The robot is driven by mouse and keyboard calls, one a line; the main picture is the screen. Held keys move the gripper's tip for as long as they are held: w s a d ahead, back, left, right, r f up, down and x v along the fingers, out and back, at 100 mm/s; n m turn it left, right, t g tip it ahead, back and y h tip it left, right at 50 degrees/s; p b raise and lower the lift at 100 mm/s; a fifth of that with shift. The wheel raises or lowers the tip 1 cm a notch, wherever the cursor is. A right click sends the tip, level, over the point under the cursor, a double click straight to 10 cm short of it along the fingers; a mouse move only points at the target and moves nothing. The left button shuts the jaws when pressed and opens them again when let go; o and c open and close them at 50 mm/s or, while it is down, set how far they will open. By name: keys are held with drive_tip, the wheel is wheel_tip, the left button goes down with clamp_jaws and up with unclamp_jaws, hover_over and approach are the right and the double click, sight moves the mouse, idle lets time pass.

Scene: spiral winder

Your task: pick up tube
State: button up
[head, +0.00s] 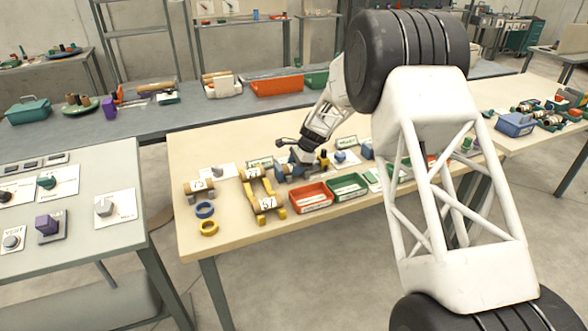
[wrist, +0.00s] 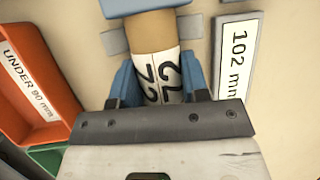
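A tan tube with a white number label (wrist: 158,75) lies below my gripper in the wrist view. My gripper (wrist: 160,88) has a blue finger on each side of the tube, close to its label. Whether the fingers press on it cannot be told. In the head view my gripper (head: 296,162) is low over the cream table, beside a tan tube on a stand (head: 252,173), and the tube below it is mostly hidden. Another tan tube labelled 75 (head: 199,185) and one labelled 57 on a yellow stand (head: 267,203) are at the left.
A red-orange tray (head: 312,198) and a green tray (head: 348,187) stand near the front edge. The wrist view shows a tray marked UNDER 90 mm (wrist: 30,75) and a 102 mm plate (wrist: 236,60). Blue (head: 205,209) and yellow (head: 208,228) rings lie at the left.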

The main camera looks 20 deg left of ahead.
drive_tip(key=c, duration=0.3)
drive_tip(key=shift+r, duration=0.75)
wheel_tip(320, 180, up, 6)
drive_tip(key=shift+r, duration=0.2)
drive_tip(key=w+d, duration=0.3)
drive_tip(key=d, duration=0.5)
drive_tip(key=w+d, duration=0.4)
drive_tip(key=d, duration=0.4)
drive_tip(key=shift+w+d+f, duration=0.2)
